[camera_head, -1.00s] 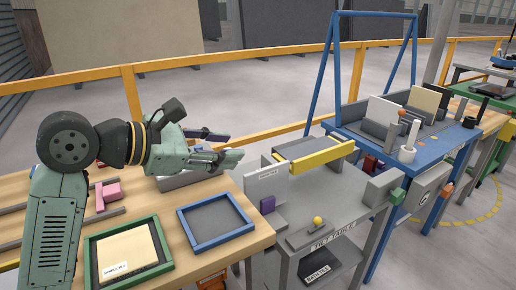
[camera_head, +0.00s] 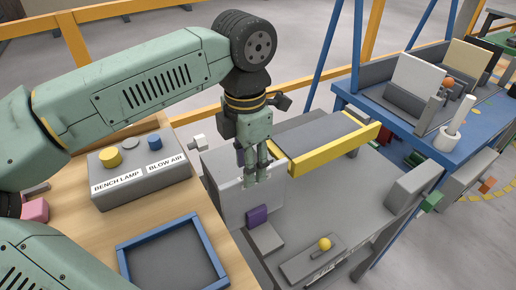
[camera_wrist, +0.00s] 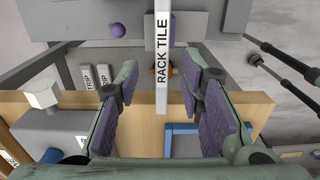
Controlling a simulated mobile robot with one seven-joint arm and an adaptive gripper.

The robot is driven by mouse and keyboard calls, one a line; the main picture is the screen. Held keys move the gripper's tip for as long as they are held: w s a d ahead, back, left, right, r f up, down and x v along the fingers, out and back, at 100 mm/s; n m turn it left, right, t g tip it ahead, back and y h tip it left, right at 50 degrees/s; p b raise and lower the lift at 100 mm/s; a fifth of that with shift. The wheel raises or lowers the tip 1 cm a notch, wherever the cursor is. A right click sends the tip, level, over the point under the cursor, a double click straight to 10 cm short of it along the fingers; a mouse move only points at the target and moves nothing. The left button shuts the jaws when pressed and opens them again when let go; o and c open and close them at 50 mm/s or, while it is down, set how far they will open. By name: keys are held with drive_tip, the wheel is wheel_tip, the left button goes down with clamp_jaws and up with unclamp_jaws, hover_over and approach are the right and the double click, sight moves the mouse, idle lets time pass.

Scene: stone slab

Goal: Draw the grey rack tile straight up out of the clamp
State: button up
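The grey rack tile (camera_head: 232,205) stands upright in the clamp on the tilt table. A purple pad on the clamp (camera_head: 258,217) shows at the tile's lower face. The tile's lower edge is hidden in the head view. In the wrist view the tile's top edge (camera_wrist: 163,55) is seen end-on with its RACK TILE label. My gripper (camera_head: 256,180) points down over the tile's top edge. It is open, and in the wrist view its purple-padded fingers (camera_wrist: 168,92) are on either side of the tile with a gap to each.
A yellow bar (camera_head: 335,150) runs beside the tile on the right. A yellow ball knob (camera_head: 325,243) stands in front. A switch box (camera_head: 140,172) and a blue-framed tray (camera_head: 172,258) are on the wooden bench at left. A blue rack table (camera_head: 455,140) is at the right.

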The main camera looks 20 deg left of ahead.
sight(250, 198)
wheel_tip(250, 198, down, 11)
drive_tip(key=shift+s+r+p, duration=0.1)
drive_tip(key=shift+r+p, duration=0.1)
drive_tip(key=shift+p, duration=0.55)
drive_tip(key=shift+c, duration=0.6)
clamp_jaws()
